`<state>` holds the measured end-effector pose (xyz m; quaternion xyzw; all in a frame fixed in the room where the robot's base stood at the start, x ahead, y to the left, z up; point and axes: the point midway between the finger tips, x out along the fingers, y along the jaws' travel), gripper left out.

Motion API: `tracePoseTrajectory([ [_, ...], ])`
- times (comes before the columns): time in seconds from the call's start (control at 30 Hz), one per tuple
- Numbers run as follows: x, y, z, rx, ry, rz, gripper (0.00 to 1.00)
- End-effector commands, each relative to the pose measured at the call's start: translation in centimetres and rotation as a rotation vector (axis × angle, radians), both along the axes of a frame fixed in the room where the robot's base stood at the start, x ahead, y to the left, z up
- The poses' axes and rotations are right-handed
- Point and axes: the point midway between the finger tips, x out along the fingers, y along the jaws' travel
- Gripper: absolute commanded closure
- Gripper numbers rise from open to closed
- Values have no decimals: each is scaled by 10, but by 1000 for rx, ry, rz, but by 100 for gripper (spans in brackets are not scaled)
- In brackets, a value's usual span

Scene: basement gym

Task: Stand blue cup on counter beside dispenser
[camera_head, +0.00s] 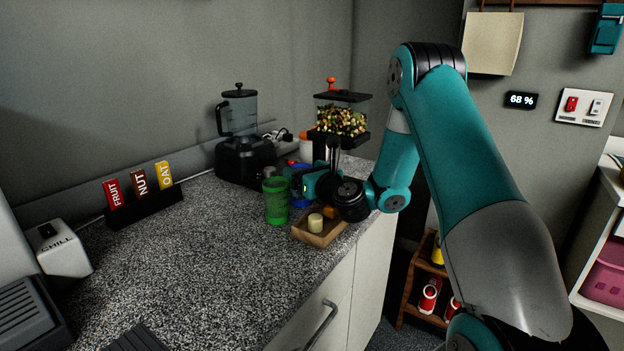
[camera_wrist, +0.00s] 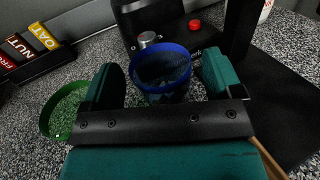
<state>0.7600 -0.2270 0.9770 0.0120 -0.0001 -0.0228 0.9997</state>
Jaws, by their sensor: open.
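The blue cup (camera_wrist: 162,62) is upright between the two teal fingers of my gripper (camera_wrist: 160,76) in the wrist view. The fingers are apart, with a gap visible on each side of the cup's rim. In the head view the blue cup (camera_head: 297,170) is mostly hidden behind my gripper (camera_head: 308,184) and the green cup. The dispenser (camera_head: 342,121), a clear hopper of mixed nuts with an orange knob, stands just behind my gripper on the speckled counter (camera_head: 190,255).
A green cup (camera_head: 276,203) stands close left of my gripper. A blender (camera_head: 240,125) stands behind, and label blocks (camera_head: 140,200) are at left. The counter's left middle is clear.

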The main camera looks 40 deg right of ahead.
Motion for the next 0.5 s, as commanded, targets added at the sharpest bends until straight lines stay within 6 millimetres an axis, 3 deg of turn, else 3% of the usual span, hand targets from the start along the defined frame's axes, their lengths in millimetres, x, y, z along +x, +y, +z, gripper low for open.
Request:
tracePoseTrajectory([
  [0.27,-37,0,-9,-1,-2,-4,15],
  [0.5,-90,2,-9,-1,-3,-6,15],
])
